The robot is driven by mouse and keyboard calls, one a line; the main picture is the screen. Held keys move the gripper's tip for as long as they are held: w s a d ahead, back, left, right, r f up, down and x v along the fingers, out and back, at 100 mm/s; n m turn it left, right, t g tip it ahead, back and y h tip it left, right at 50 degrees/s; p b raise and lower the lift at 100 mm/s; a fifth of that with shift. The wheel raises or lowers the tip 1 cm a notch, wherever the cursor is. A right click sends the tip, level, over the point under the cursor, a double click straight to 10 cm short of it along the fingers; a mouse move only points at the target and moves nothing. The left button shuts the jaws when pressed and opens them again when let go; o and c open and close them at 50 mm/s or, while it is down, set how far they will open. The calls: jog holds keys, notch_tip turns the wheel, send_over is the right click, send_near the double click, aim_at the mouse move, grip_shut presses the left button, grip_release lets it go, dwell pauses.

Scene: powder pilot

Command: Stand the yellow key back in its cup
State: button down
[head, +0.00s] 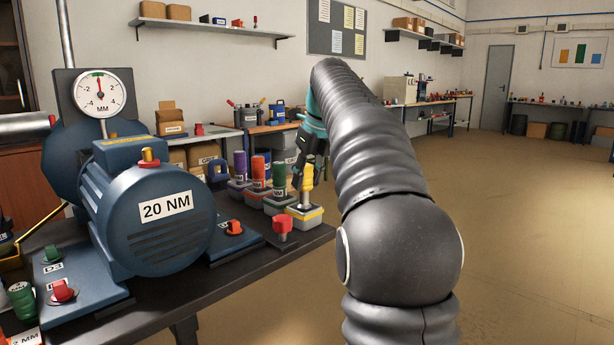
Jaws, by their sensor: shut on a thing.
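The yellow key (306,184) is upright, at the right end of a row of coloured keys on the dark bench. My gripper (308,171) is shut on its upper part, with dark fingers on either side. The key's lower end is at the top of a pale cup with a yellow rim (304,213). I cannot tell whether it is fully seated or still slightly above the bottom. My own arm covers the area right of the gripper.
Green (279,176), red (258,170) and purple (240,164) keys stand in cups close on the left. A red knob (282,225) stands in front of the yellow-rimmed cup. A blue motor labelled 20 NM (165,215) fills the left. Open floor (530,230) lies right.

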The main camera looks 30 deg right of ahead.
jog(key=shift+f, duration=0.5)
jog(key=c, duration=0.7)
grip_release()
jog(key=shift+o, duration=0.2)
jog(key=shift+r, duration=0.1)
jog(key=v, duration=1.1)
jog(key=shift+s+r, duration=0.15)
jog(key=shift+r, duration=0.25)
jog(key=shift+a, duration=0.1)
